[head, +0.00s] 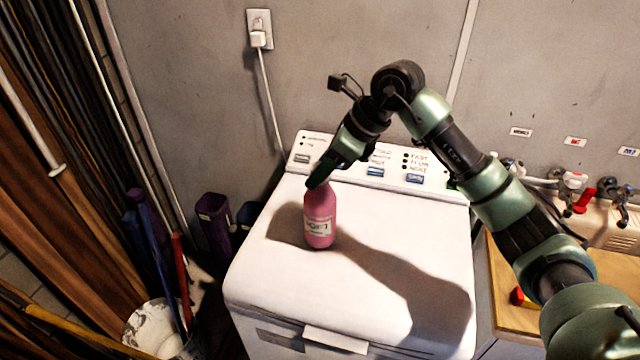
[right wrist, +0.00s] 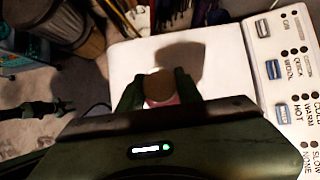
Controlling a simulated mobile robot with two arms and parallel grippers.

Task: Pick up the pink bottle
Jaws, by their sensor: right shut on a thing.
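The pink bottle (head: 319,215) stands upright on the white lid of the washing machine (head: 400,230), with a pale label facing the front. My right gripper (head: 318,184) reaches down from above and behind and is shut on the top of the bottle. In the right wrist view the bottle (right wrist: 160,97) shows between the two fingers (right wrist: 158,90), its brownish cap foremost and some pink beside it. The bottle's cap is hidden by the fingers in the head view. My left gripper is not in the head view.
The lid around the bottle is clear.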

